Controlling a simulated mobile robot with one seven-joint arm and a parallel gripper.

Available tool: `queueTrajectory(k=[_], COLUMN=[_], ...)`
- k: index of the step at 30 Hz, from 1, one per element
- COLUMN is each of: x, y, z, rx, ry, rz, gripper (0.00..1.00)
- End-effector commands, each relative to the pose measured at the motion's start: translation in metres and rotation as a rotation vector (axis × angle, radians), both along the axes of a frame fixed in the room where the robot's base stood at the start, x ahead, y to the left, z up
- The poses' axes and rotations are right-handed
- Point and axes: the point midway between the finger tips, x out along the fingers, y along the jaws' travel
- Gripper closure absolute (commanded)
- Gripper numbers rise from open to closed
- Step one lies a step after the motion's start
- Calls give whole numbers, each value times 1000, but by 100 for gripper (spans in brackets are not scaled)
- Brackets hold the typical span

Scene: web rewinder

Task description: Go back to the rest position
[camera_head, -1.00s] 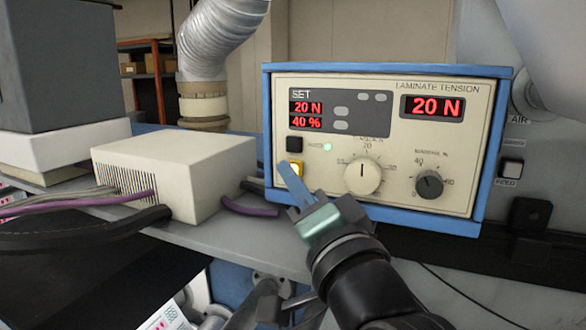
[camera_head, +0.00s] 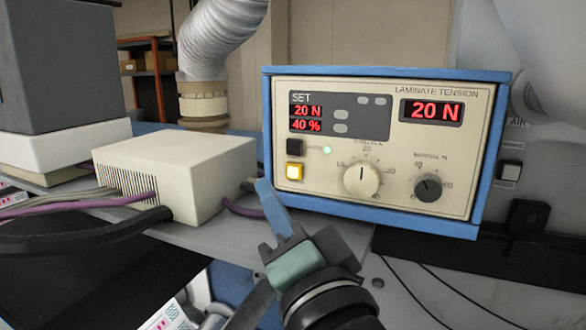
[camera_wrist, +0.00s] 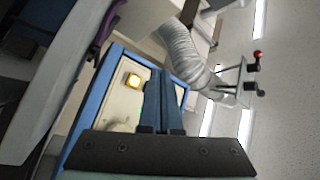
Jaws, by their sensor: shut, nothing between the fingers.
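My gripper (camera_head: 268,205) is in front of the lower left corner of the laminate tension box (camera_head: 390,226), apart from the panel as far as I can tell. Its blue fingers are together with nothing between them. In the wrist view the shut fingers (camera_wrist: 164,104) cover part of the box's front. The box has a blue frame and a cream panel. Its displays read 20 N, 40 % and 20 N. The yellow button (camera_head: 294,172) is lit, under a black button (camera_head: 294,147). A small green lamp glows beside them. The large knob (camera_head: 362,180) points to about 20.
A cream vented box (camera_head: 190,160) with grey and purple cables stands to the left on the grey shelf (camera_head: 340,234). A silver duct (camera_head: 222,40) rises behind. A FEED button (camera_head: 510,170) is on the wall to the right. Open space lies in front of the panel.

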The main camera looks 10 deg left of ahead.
Motion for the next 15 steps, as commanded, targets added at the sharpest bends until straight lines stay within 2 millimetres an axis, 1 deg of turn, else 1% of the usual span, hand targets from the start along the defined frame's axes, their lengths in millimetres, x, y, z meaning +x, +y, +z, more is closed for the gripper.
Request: queueTrajectory(k=[3,6,15], x=[-11,-15,-16], y=[2,3,3], z=[1,0,0], rx=[1,2,1], ry=[0,0,0], rz=[1,1,1], gripper=[100,100,100])
